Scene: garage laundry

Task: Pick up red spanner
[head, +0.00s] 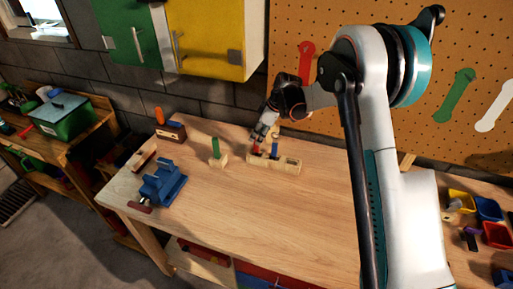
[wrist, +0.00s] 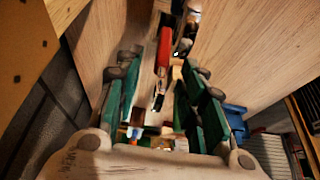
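A red spanner shape (head: 306,62) is on the pegboard behind the bench, partly beside my arm; I cannot tell whether it is a hung tool or a flat outline. My gripper (head: 258,140) points down over a pale wooden holder (head: 287,167) on the bench, below and left of that shape. A small red piece (head: 258,150) and a blue piece (head: 275,149) stand at the holder. In the wrist view, my gripper (wrist: 160,75) has its green fingers apart, with a red-handled item (wrist: 164,48) between them. No grip on it shows; its kind is unclear.
A green spanner shape (head: 457,95) and a white one (head: 495,107) are farther right on the pegboard. A blue vise (head: 162,184), a green-topped piece (head: 216,154) and a wooden block (head: 171,131) stand left. The bench front (head: 270,220) is clear. Coloured bins (head: 488,208) are right.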

